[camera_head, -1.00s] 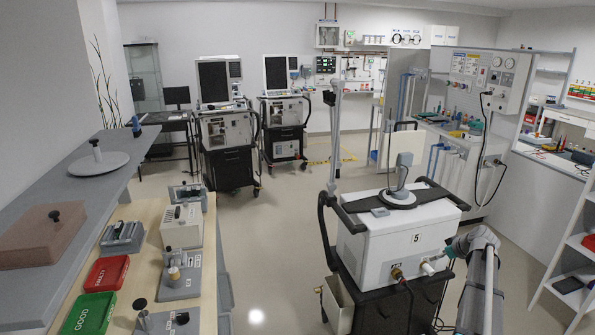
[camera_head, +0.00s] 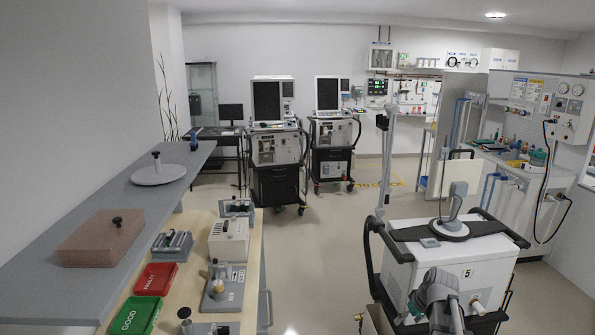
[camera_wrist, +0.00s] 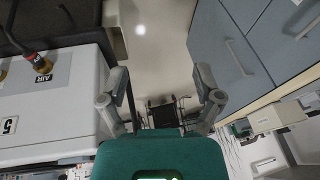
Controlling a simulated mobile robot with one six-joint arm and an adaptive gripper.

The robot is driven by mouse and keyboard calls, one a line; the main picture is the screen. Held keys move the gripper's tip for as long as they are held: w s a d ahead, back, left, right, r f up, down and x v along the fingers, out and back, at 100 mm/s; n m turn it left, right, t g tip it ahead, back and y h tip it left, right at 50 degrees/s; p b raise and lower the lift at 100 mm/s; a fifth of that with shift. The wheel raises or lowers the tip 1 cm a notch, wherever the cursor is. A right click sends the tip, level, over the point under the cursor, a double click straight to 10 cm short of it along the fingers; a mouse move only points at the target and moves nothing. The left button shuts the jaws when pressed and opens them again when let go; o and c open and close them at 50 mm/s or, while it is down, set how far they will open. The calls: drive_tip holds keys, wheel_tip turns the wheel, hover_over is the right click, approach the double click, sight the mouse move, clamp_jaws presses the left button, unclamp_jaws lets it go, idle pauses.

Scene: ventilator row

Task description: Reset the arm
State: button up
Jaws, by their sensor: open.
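My gripper (camera_wrist: 160,88) shows in the wrist view with its two grey fingers spread wide apart and nothing between them. Bare floor and a dark cart shape lie beyond the fingers. In the head view my arm rises at the lower right, in front of the white ventilator marked 5 (camera_head: 407,272); the fingers cannot be made out there. The same ventilator (camera_wrist: 45,118) fills the left of the wrist view, with a fitting labelled AIR (camera_wrist: 42,66). The left finger appears close to its edge in that picture; I cannot tell the true gap.
A wooden bench (camera_head: 252,290) at left holds a red FAULTY tray (camera_head: 157,277), a green GOOD tray (camera_head: 135,314) and several devices. A grey shelf (camera_head: 75,295) runs above it. Grey-blue cabinet fronts (camera_wrist: 225,45) stand right in the wrist view. Floor (camera_head: 325,235) is open mid-room.

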drive_tip(key=s+a+m+g+h, duration=0.2)
drive_tip(key=s+a, duration=1)
drive_tip(key=a, duration=0.3)
drive_tip(key=shift+a+f+g+h, duration=0.2)
drive_tip(key=shift+f+g+h, duration=0.1)
drive_tip(key=shift+g, duration=0.1)
idle(0.3)
